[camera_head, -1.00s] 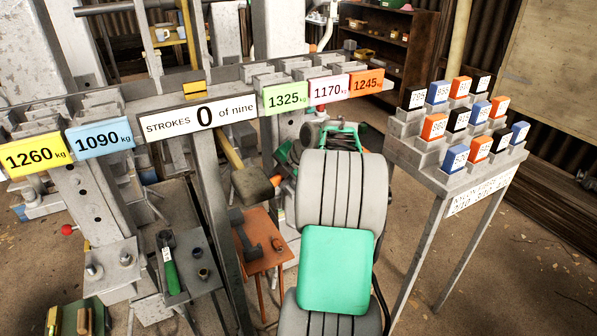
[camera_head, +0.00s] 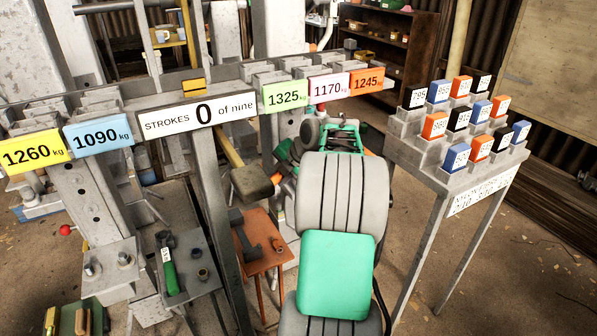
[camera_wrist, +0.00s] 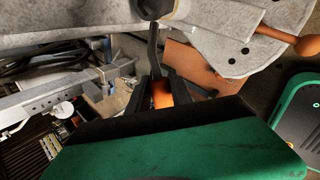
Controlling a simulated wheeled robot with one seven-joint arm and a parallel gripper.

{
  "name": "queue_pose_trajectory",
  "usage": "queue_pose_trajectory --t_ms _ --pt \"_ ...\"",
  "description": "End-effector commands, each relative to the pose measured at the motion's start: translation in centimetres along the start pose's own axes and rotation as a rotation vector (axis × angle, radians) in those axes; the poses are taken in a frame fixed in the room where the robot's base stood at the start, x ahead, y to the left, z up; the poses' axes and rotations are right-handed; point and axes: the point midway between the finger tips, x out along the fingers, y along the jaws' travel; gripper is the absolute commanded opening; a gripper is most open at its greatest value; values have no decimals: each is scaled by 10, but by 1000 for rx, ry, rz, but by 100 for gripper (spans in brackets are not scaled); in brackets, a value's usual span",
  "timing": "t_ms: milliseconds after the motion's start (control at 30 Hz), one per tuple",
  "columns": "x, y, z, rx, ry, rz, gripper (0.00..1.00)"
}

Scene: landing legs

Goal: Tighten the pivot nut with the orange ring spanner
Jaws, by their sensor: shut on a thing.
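In the wrist view my gripper (camera_wrist: 162,80) is shut on the orange handle of the ring spanner (camera_wrist: 162,95). Its dark shank runs up from between the fingers to a round dark end (camera_wrist: 158,8) at the top edge, against a grey metal part (camera_wrist: 90,15). The pivot nut is not clearly visible there, and I cannot tell how fully the ring sits around it. In the head view my own arm hides the gripper and most of the spanner.
A strokes sign (camera_head: 195,120) reads 0 of nine. A small grey table (camera_head: 185,262) holds a green-handled tool (camera_head: 169,272). A mallet (camera_head: 250,180) stands beside my arm. A stepped stand (camera_head: 450,160) with labelled blocks is at right. An orange-brown ball-ended lever (camera_wrist: 303,45) juts in at right.

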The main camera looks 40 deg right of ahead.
Motion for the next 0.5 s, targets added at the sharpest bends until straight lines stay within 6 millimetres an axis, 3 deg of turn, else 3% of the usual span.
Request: queue_pose_trajectory --t_ms 500 --pt "-22 17 3 -2 -2 2 0"
